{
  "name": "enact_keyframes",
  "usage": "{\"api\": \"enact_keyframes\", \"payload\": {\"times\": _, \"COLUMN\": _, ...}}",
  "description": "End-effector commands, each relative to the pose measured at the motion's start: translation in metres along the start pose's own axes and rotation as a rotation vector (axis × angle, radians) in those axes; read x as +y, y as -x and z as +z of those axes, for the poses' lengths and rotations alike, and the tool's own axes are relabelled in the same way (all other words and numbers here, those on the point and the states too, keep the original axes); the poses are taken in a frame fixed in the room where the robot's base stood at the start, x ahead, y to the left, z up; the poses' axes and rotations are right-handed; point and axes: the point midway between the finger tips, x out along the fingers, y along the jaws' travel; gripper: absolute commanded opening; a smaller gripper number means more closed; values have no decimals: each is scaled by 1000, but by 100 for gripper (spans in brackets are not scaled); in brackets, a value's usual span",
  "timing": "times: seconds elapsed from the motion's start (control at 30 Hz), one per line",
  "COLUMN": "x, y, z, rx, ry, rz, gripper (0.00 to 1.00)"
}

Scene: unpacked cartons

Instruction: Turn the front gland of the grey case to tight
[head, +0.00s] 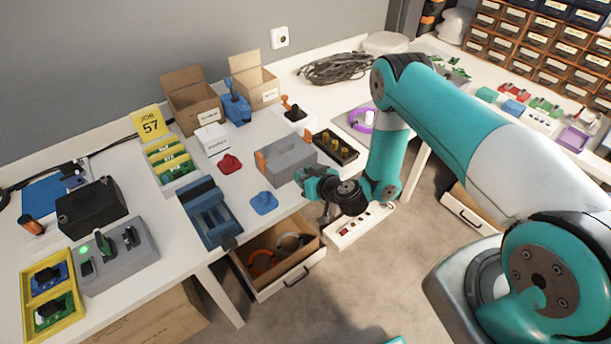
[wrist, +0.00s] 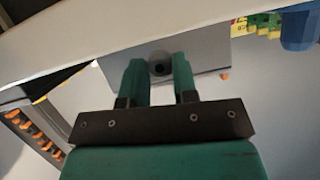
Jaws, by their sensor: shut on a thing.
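The grey case (head: 287,155) sits near the front edge of the white bench in the head view, with orange parts at its left end. It also shows in the wrist view (wrist: 208,58) as a grey face beyond my fingers. The front gland (wrist: 160,64) is a dark round piece on that face, between my two fingers. My gripper (head: 312,181) is at the case's front side and shut on the gland; in the wrist view its green fingers (wrist: 158,76) stand on both sides of it. The head view hides the gland behind my gripper. Its tightness cannot be seen.
A black tray with yellow pieces (head: 335,147) stands right of the case. A blue part (head: 264,203) and a red part (head: 230,164) lie to its left.

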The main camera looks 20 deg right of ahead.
Motion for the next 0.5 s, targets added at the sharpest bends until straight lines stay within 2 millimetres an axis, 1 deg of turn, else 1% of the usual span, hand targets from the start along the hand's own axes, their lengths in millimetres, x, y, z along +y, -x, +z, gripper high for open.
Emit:
{"api": "enact_keyframes", "payload": {"times": 0.17, "x": 2, "y": 0, "z": 2, "rx": 0, "ry": -74, "rz": -27, "gripper": 3}}
{"api": "enact_keyframes", "payload": {"times": 0.5, "x": 4, "y": -1, "z": 3, "rx": 1, "ry": -292, "rz": -117, "gripper": 3}}
